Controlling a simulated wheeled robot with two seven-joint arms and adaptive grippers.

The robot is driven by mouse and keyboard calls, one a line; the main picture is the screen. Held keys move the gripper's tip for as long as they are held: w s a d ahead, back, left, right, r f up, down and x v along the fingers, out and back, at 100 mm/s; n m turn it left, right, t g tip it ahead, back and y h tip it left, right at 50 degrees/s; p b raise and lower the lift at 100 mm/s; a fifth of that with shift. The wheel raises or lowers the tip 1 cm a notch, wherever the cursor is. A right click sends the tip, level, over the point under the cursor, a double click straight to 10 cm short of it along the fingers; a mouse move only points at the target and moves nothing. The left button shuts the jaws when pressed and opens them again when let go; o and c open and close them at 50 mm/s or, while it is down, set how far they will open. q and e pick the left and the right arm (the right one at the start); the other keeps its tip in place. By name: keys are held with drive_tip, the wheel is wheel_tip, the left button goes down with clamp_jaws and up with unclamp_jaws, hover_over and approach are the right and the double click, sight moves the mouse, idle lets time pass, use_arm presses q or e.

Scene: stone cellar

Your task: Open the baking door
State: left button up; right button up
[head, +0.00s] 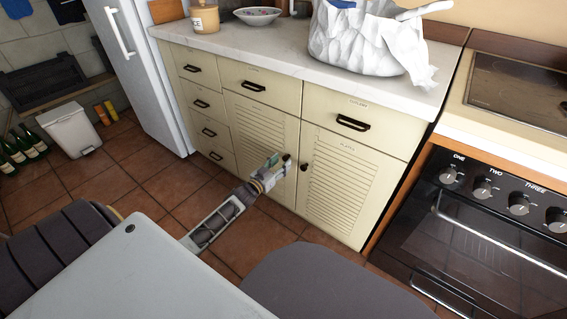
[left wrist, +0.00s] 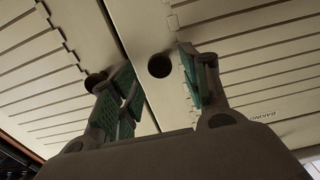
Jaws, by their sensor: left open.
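The baking door (head: 255,125) is the cream louvred door left of the seam under the counter in the head view. In the left wrist view, the door (left wrist: 265,85) is on the right, with its "BAKING" label upside down. It looks closed. Its dark round knob (left wrist: 160,66) shows between the two fingers of my left gripper (left wrist: 160,84); I cannot tell whether they touch it. In the head view my left gripper (head: 279,174) is open in front of the door's right edge. My right gripper is not in view.
The neighbouring louvred door (head: 345,185) has its own knob (head: 304,167) close by. Drawers (head: 202,104) lie to the left, and an oven (head: 490,240) stands at right. A white bin (head: 70,130) and bottles (head: 20,150) stand at far left. Some tiled floor (head: 150,165) is free.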

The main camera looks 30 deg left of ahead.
use_arm(q)
drive_tip(key=shift+w+b, duration=0.4)
drive_tip(key=shift+w, duration=0.8)
drive_tip(key=shift+c, duration=0.3)
drive_tip(key=shift+d, duration=0.1)
clamp_jaws()
